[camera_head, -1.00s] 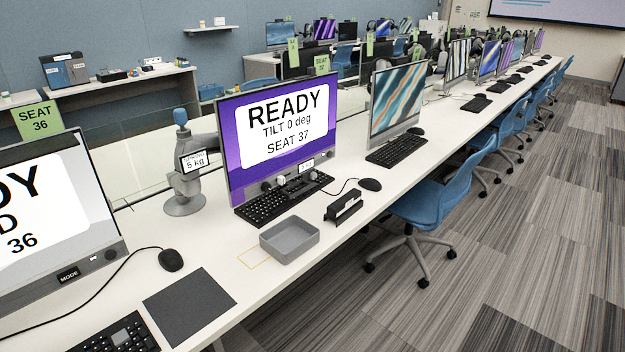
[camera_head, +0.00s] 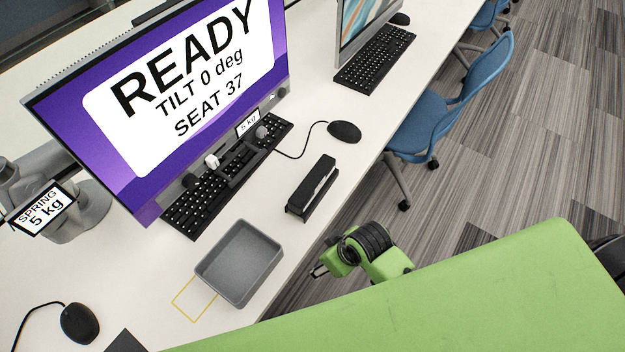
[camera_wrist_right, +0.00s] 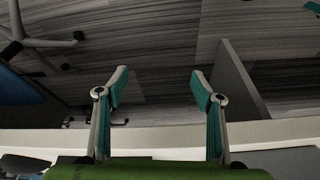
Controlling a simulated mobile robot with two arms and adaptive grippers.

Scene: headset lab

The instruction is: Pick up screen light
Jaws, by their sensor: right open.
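A long black bar-shaped unit (camera_head: 312,188) lies near the desk's front edge, right of the keyboard. A dark slim bar with knobs (camera_head: 235,158) sits over the keyboard, below the monitor; I cannot tell for sure which of these is the screen light. My right gripper (camera_head: 317,270) is low in the head view, beyond the desk's front edge and apart from both. In the right wrist view its two fingers (camera_wrist_right: 160,82) are spread with nothing between them; floor and a desk edge show behind. My left gripper is not in view.
A grey tray (camera_head: 240,262) sits on the desk beside a yellow outline. The READY monitor (camera_head: 170,95) stands behind the black keyboard (camera_head: 190,205). A mouse (camera_head: 345,131) and its cable lie to the right. A blue chair (camera_head: 440,105) stands beside the desk.

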